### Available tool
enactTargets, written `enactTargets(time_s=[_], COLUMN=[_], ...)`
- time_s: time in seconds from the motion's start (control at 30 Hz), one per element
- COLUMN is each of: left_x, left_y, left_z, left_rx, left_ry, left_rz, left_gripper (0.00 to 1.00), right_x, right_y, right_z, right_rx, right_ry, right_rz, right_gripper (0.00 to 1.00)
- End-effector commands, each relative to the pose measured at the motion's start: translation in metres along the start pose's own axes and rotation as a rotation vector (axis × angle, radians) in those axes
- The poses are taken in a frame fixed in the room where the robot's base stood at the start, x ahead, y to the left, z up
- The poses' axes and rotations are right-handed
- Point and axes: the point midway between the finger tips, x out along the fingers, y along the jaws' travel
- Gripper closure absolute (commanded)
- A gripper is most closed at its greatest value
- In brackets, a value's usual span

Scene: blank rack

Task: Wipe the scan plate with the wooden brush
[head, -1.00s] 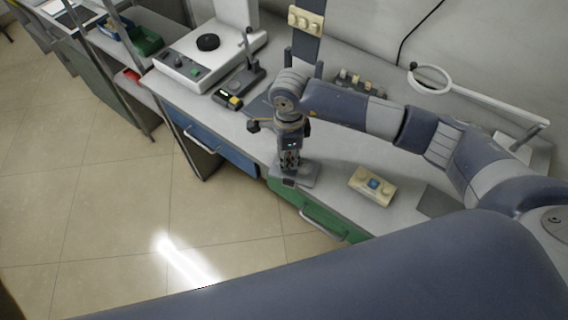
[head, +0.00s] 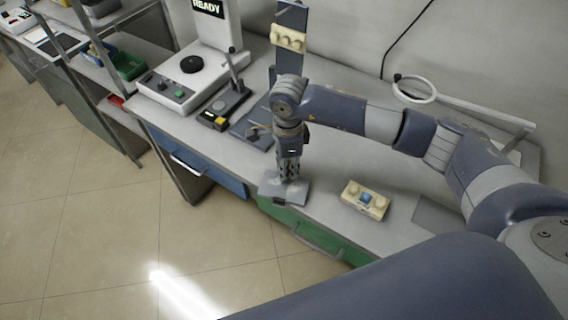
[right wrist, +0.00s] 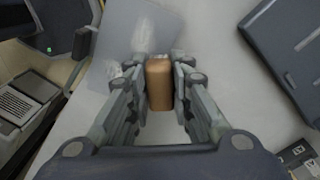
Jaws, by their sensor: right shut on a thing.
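My right gripper (head: 288,180) points down over the bench near its front edge. In the right wrist view its fingers (right wrist: 160,84) are shut on the wooden brush (right wrist: 160,88), a tan block seen from above. The bristles are hidden beneath it. The scan plate (right wrist: 112,62) is a flat grey plate with whitish smudges on it. The brush is at the plate's lower right part in that view; I cannot tell whether it touches. In the head view the plate (head: 298,190) lies under the gripper, which partly covers it. My left gripper is not in view.
A beige block with a blue button (head: 366,199) stands right of the plate. A white READY machine (head: 170,85), a small black stand (head: 224,108) and a ring magnifier (head: 414,89) stand farther off. A grey post (head: 290,55) rises behind the gripper. The bench front is near.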

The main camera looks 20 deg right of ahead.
Motion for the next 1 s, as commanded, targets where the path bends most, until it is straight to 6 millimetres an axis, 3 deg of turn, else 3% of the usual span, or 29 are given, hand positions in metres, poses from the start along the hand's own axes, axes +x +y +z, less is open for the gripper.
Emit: enactTargets(time_s=[1.0], left_x=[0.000], left_y=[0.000], left_z=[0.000], left_rx=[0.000], left_ry=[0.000], left_rz=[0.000], left_gripper=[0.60], right_x=[0.001], right_y=[0.057], right_z=[0.038], right_rx=[-0.003], right_ry=[0.001], right_rz=[0.003], right_gripper=[0.99])
